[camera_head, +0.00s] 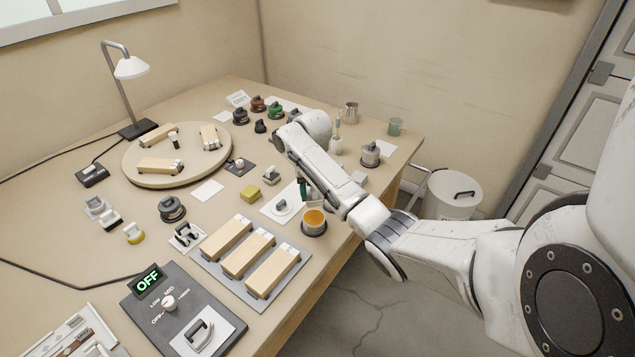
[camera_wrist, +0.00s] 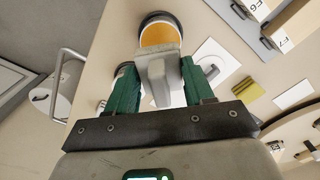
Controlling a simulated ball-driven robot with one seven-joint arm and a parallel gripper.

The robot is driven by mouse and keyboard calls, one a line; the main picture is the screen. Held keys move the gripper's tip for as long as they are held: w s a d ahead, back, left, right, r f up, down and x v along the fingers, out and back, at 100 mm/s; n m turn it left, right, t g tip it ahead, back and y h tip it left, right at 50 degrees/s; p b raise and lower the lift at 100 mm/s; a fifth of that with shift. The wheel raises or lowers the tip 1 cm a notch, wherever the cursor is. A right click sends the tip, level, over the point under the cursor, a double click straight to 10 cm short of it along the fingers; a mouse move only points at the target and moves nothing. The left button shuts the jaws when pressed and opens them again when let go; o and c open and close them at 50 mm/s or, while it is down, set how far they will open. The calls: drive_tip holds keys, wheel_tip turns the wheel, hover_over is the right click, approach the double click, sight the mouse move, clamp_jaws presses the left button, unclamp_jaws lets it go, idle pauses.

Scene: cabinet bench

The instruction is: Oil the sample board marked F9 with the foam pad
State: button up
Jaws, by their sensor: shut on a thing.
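My gripper (camera_head: 304,191) has dark green fingers and is low over the right front edge of the bench. In the wrist view it is shut on a pale grey handle (camera_wrist: 158,82), directly over a dark-rimmed cup of orange liquid (camera_wrist: 160,33). The cup also shows in the head view (camera_head: 314,222). Several wooden boards (camera_head: 247,254) lie on a grey tray, and others (camera_head: 159,167) on a round turntable. I cannot make out an F9 mark.
A yellow sponge (camera_head: 249,194) and a white sheet with a round item (camera_head: 283,208) are left of the cup. A control box reading OFF (camera_head: 182,312) stands in front. Dark-lidded jars (camera_head: 258,105) and a lamp (camera_head: 130,68) stand farther back. A white bin (camera_head: 452,194) is beside the bench.

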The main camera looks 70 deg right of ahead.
drive_tip(key=b, duration=0.7)
hover_over(314, 218)
drive_tip(key=shift+d+f, duration=0.15)
drive_tip(key=shift+f, duration=2.85)
drive_tip(key=shift+f, duration=0.5)
drive_tip(key=shift+f+p, duration=0.15)
drive_tip(key=shift+p, duration=0.2)
wheel_tip(314, 218, up, 7)
drive_tip(key=p, duration=0.7)
drive_tip(key=shift+p, duration=0.4)
idle(0.9)
